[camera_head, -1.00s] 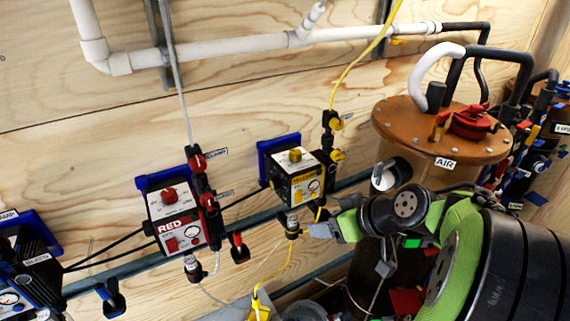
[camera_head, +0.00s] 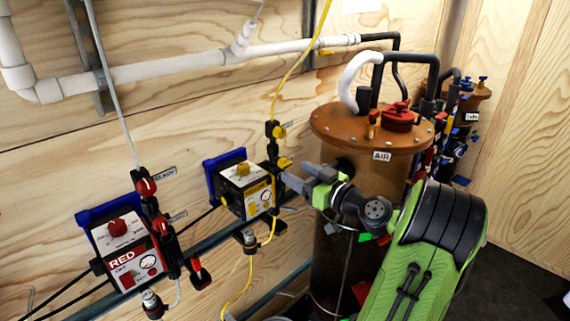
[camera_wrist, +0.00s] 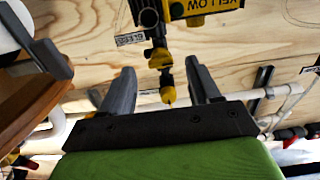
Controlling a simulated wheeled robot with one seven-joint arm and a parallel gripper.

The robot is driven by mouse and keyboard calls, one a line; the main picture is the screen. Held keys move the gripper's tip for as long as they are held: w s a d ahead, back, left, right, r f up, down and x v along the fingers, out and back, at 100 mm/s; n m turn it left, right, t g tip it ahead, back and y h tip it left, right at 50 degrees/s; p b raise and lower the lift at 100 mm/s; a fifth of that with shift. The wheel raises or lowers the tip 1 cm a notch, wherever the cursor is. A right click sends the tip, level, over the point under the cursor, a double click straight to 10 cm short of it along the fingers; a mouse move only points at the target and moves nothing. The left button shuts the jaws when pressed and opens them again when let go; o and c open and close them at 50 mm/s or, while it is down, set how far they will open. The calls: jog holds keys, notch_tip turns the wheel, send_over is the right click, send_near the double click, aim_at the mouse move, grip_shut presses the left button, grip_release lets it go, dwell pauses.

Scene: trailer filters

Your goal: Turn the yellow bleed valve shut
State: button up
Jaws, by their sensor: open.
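The yellow bleed valve (camera_head: 284,162) is a small yellow handle on a black fitting stack beside the yellow-labelled box (camera_head: 245,185). Its handle also shows in the wrist view (camera_wrist: 160,59), near a label that seems to read BLEED (camera_wrist: 130,39). A second yellow valve (camera_head: 279,131) sits above it in the head view. My gripper (camera_head: 284,182) is open at the right side of the fittings, just below the bleed valve in the picture. In the wrist view my open fingers (camera_wrist: 160,68) frame the yellow and black fittings. Contact cannot be told.
A brown AIR canister (camera_head: 372,128) stands right behind my wrist, close to it. The red box (camera_head: 122,252) with red valves hangs at the left. White pipe (camera_head: 160,68) runs along the wall above. A yellow hose (camera_head: 302,57) rises from the fittings.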

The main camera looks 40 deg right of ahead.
aim_at(286, 163)
jog(key=w, duration=0.5)
jog(key=shift+w+p, duration=0.2)
jog(key=shift+p, duration=0.15)
jog(key=c, duration=1)
jog(key=shift+a+f+m, duration=0.1)
jog(key=shift+m, duration=0.7)
jog(key=shift+c, duration=0.2)
jog(key=o, duration=1)
jog(key=shift+o, duration=0.2)
jog(key=shift+s, duration=0.1)
jog(key=s+b, duration=0.2)
jog(key=s, duration=1.3)
jog(key=shift+s+d, duration=0.2)
jog(key=shift+s, duration=0.15)
